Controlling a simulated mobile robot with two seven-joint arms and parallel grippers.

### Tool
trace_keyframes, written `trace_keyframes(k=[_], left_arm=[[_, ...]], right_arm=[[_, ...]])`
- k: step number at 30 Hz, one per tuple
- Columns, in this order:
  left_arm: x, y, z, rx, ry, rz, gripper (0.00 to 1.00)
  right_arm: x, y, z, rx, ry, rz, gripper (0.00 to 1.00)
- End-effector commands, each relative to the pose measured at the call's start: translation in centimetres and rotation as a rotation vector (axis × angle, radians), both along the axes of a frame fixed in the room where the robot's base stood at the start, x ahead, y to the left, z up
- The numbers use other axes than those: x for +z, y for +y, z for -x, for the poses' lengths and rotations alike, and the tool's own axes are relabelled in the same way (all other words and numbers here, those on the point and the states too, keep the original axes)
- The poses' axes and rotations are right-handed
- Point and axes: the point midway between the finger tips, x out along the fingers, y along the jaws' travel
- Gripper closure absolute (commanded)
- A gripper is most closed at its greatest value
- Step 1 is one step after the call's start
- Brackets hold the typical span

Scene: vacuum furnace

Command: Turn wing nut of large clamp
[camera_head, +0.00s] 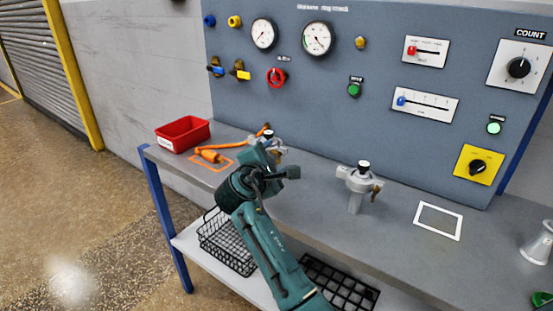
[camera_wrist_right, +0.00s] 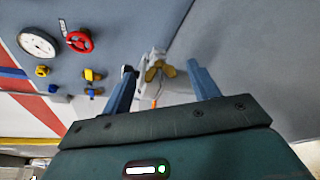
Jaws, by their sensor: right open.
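My right gripper (camera_head: 268,150) is open at the back left of the bench, in front of a silver clamp (camera_head: 280,146) on a fitting with a black top. The gripper hides most of this clamp. In the right wrist view, a brass wing nut (camera_wrist_right: 160,71) on the grey clamp shows between the two open fingers (camera_wrist_right: 160,67), near their tips and apart from them as far as I can tell. A second silver clamp (camera_head: 358,183) with a brass wing nut (camera_head: 376,189) stands on a fitting mid-bench. I cannot tell their sizes apart. My left gripper is not in view.
A red bin (camera_head: 182,134) and an orange tool (camera_head: 209,155) lie at the bench's left end. The grey control panel (camera_head: 330,90) with gauges and knobs rises behind the bench. A white outlined square (camera_head: 438,221) on the right is empty. Black baskets (camera_head: 226,241) sit below.

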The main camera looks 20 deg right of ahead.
Motion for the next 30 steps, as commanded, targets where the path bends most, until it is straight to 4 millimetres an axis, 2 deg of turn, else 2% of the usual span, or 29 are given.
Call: trace_keyframes(k=[9, 25, 30], left_arm=[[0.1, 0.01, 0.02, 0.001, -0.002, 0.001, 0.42], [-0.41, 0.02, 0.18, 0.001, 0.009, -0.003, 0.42], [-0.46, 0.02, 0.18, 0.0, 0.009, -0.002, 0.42]], right_arm=[[0.02, 0.05, 0.02, 0.0, 0.0, 0.0, 0.41], [0.0, 0.03, 0.02, 0.0, 0.0, 0.0, 0.84], [-0.04, 0.02, 0.02, 0.0, -0.006, -0.003, 0.85]])
